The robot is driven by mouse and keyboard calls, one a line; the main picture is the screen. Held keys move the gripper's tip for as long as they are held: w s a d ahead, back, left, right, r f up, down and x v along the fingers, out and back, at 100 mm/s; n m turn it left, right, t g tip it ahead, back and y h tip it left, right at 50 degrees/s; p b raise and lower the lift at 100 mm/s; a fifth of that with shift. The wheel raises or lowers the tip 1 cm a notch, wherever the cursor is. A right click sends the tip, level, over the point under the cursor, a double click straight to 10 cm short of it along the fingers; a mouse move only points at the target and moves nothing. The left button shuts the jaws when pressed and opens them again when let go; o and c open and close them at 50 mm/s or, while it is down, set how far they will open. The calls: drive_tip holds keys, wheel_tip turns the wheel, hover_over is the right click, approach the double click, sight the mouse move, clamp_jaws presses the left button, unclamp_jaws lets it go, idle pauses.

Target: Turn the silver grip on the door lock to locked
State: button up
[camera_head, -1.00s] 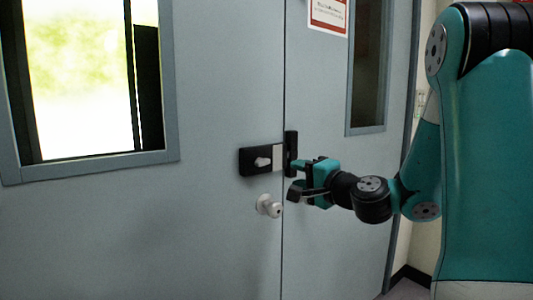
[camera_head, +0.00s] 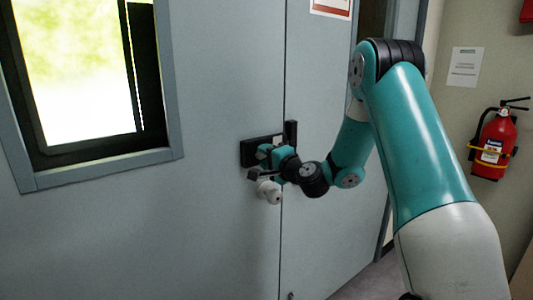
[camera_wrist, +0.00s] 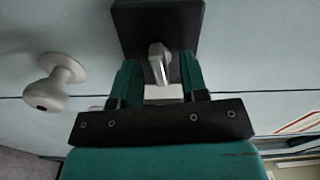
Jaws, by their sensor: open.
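The door lock is a black plate (camera_head: 250,150) on the grey door, beside the seam between two door panels. My gripper (camera_head: 262,160) is in front of it and hides the silver grip in the head view. In the wrist view the black lock plate (camera_wrist: 132,22) is ahead, with the silver grip (camera_wrist: 158,62) standing out from it. My gripper (camera_wrist: 160,68) is open, and its two green fingers lie on either side of the silver grip. I cannot tell whether they touch it.
A round door knob (camera_head: 268,191) sits just below the lock, close to my gripper; it also shows in the wrist view (camera_wrist: 48,92). A window (camera_head: 80,90) is at upper left. A red fire extinguisher (camera_head: 494,147) hangs on the right wall.

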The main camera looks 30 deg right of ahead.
clamp_jaws()
drive_tip(key=shift+f+n+b, duration=0.2)
drive_tip(key=shift+n+b, duration=0.1)
drive_tip(key=shift+b, duration=0.4)
drive_tip(key=shift+r+n+b, duration=0.1)
drive_tip(key=shift+n+b, duration=0.4)
drive_tip(key=shift+b, duration=0.05)
unclamp_jaws()
drive_tip(key=shift+r, duration=0.1)
drive_tip(key=shift+s, duration=0.1)
